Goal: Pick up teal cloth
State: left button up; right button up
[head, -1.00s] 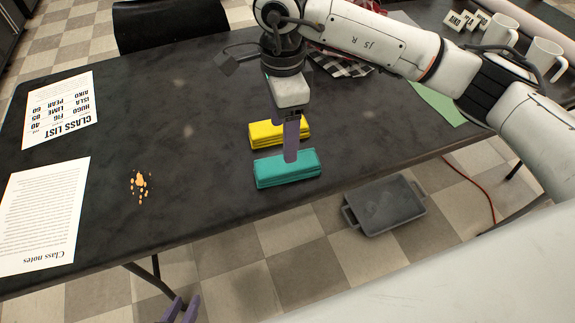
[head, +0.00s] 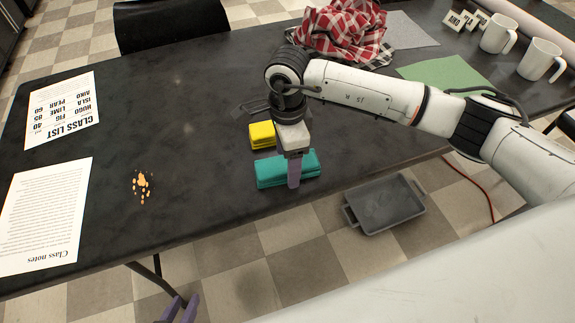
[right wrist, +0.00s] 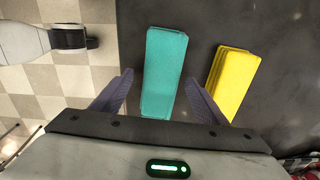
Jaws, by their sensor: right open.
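The teal cloth (head: 272,172) is a folded block near the front edge of the dark table. It also shows in the right wrist view (right wrist: 163,70), where it lies between the two purple fingers. My right gripper (head: 294,175) points down at the cloth and is open. In the right wrist view its fingertips (right wrist: 161,78) are on either side of the cloth. I cannot tell whether the fingers touch it. My left gripper (head: 178,308) shows only its purple fingertips at the bottom, below the table edge; they are apart.
A yellow folded cloth (head: 262,136) lies just behind the teal one. Orange crumbs (head: 141,186) and papers (head: 40,215) lie to the left. A checked cloth (head: 345,30), green sheet (head: 445,75) and mugs (head: 498,35) stand farther back. A grey tray (head: 385,206) is on the floor.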

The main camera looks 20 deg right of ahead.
jog(key=c, duration=1.1)
notch_tip(320, 180, up, 10)
jog(key=shift+r+b, duration=0.1)
jog(key=shift+b, duration=0.25)
jog(key=shift+c, duration=0.2)
